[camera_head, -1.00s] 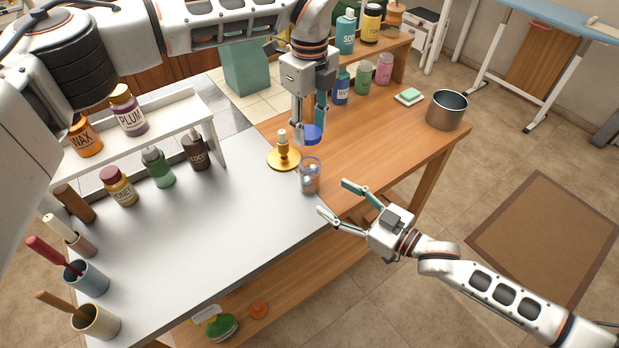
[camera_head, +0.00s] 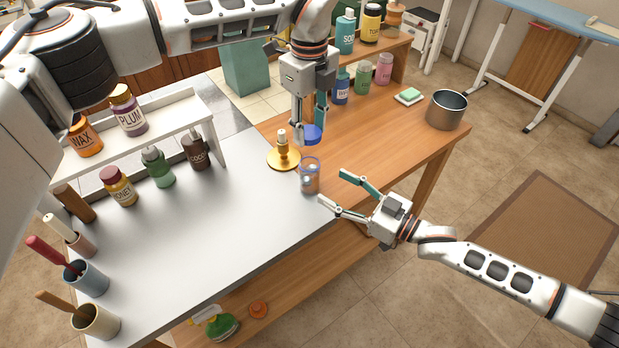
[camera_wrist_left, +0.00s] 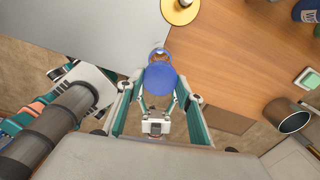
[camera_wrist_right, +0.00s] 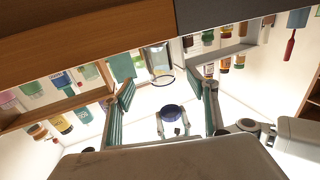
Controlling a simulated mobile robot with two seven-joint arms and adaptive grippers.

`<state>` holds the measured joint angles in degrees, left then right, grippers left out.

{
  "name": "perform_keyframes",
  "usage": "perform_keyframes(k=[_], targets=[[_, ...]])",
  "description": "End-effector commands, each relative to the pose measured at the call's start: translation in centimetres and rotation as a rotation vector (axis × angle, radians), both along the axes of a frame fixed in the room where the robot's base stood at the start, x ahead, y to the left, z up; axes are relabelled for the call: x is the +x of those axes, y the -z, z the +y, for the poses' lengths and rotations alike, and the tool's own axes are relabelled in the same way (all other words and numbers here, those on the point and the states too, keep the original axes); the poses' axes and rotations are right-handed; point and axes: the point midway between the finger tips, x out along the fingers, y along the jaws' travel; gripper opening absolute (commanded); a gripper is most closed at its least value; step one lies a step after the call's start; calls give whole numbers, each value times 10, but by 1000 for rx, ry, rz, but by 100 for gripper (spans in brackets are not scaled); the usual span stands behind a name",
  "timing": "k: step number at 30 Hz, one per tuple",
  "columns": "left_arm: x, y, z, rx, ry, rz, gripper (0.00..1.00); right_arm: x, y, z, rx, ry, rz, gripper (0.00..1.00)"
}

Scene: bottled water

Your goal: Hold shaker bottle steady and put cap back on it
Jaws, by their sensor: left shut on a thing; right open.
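The clear shaker bottle (camera_head: 310,177) stands upright near the edge where the grey surface meets the wooden one. It also shows between the fingers in the right wrist view (camera_wrist_right: 159,64). My left gripper (camera_head: 310,133) is shut on the blue cap (camera_head: 313,133), above and apart from the bottle. The cap hides part of the bottle in the left wrist view (camera_wrist_left: 161,79). My right gripper (camera_head: 333,188) is open, its fingers pointing at the bottle from the right. Its fingertips are just short of the bottle, and nothing is between them in the head view.
A gold candle holder (camera_head: 283,156) stands close behind and left of the bottle. A metal pot (camera_head: 446,110) and a green sponge (camera_head: 409,96) are farther right. The wooden top between pot and bottle is clear.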

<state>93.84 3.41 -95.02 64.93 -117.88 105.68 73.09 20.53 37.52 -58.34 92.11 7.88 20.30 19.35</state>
Motion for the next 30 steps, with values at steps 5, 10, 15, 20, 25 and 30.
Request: perform_keyframes(k=[5, 10, 15, 20, 25, 30], targets=[[0, 0, 0, 0, 0, 0, 29, 20, -1, 28, 2, 0, 0, 58], [0, 0, 0, 0, 0, 0, 29, 36, 0, 50, 0, -1, 0, 58], [0, 0, 0, 0, 0, 0, 29, 47, 0, 65, 0, 0, 0, 58], [0, 0, 0, 0, 0, 0, 29, 51, 1, 70, -1, 0, 2, 58], [0, 0, 0, 0, 0, 0, 29, 52, 1, 71, -1, 0, 2, 58], [0, 0, 0, 0, 0, 0, 29, 51, 1, 71, -2, 0, 1, 48]])
